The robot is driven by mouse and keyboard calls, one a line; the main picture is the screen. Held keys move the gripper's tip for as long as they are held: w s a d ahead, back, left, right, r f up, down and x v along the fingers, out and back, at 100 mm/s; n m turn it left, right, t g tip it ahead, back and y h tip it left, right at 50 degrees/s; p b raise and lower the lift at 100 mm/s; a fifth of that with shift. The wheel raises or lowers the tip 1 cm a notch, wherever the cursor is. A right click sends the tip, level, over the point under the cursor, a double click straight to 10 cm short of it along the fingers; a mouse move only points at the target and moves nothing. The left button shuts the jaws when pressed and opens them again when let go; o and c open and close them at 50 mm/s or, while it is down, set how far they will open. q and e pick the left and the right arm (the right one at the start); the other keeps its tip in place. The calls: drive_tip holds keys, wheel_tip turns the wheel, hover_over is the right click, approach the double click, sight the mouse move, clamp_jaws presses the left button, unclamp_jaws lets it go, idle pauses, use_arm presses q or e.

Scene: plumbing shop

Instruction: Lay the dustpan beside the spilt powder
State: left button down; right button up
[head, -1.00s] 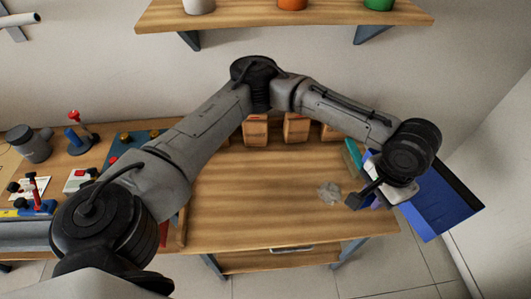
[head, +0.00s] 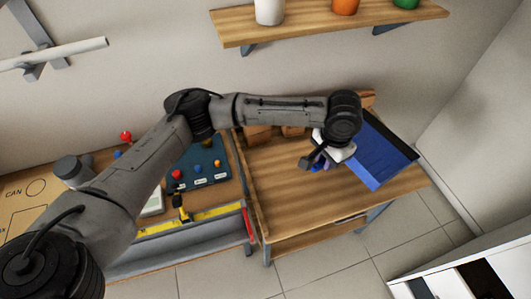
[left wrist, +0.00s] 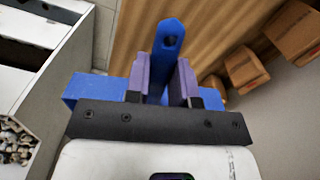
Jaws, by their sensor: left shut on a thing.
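The blue dustpan (head: 376,150) is over the right end of the wooden bench, pan toward the right; I cannot tell whether it touches the top. My left gripper (head: 318,162) is shut on its handle. In the left wrist view the blue handle (left wrist: 171,45) stands between the purple finger pads of the gripper (left wrist: 167,82), and part of the blue pan (left wrist: 85,90) shows behind. The spilt powder does not show now; my left arm and gripper cover part of the bench. My right gripper is out of view.
The bench top (head: 290,190) is bare at front left. A shelf (head: 330,22) hangs above. A white cabinet (head: 470,280) stands at lower right.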

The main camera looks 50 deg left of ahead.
use_arm(q)
drive_tip(key=w+a+f+m+p, duration=0.25)
drive_tip(key=a+p, duration=0.35)
drive_tip(key=p, duration=0.6)
drive_tip(key=s+a+f+m+p, duration=0.1)
drive_tip(key=s+a+f+p, duration=0.7)
drive_tip(key=f, duration=0.1)
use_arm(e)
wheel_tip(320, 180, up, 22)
use_arm(q)
wheel_tip(320, 180, down, 9)
drive_tip(key=b, duration=0.9)
drive_tip(key=shift+d, duration=0.1)
drive_tip(key=shift+f+b, duration=0.85)
drive_tip(key=shift+f, duration=0.75)
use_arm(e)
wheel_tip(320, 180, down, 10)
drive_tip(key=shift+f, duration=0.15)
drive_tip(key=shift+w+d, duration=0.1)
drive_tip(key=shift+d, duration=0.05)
